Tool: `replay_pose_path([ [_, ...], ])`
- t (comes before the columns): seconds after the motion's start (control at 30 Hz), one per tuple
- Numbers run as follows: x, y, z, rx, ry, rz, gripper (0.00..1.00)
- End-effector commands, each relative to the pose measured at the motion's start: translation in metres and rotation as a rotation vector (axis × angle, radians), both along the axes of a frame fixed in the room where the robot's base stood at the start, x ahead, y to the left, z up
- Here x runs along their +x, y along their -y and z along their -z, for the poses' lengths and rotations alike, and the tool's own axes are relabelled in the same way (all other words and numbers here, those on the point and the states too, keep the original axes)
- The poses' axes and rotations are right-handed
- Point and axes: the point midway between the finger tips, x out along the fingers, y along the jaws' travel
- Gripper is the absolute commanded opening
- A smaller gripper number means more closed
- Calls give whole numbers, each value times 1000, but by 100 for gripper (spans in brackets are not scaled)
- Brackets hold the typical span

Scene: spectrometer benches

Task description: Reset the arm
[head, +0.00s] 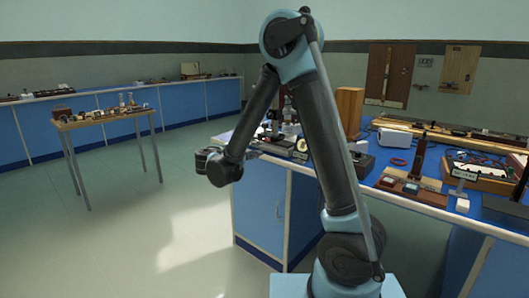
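My arm rises from the lower middle of the head view. It bends at a blue and black elbow near the top, and its forearm slopes down to the left. My gripper (207,158) is at the arm's low left end, beside the left corner of the blue bench and above the floor. It is small and dark here, and its fingers cannot be made out. I see nothing clearly held in it.
The blue bench (262,208) on the right carries instruments, a white box (395,136), a wooden tray (487,182) and cables. A narrow table (100,115) with small parts stands left. Blue cabinets (90,110) line the back wall. The floor (130,245) at left is clear.

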Motion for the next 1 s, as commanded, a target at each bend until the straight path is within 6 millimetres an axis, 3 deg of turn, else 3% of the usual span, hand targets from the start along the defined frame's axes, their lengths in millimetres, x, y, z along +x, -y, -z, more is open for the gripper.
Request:
replay_pose_path([
  [0.2, 1, 72, -6, 97, -118, 74, 28],
  [0.47, -18, 148, -3, 235, -247, 157, 28],
  [0.7, -52, 208, 6, 379, -347, 230, 28],
  [1.0, -110, 263, 24, 580, -446, 317, 28],
])
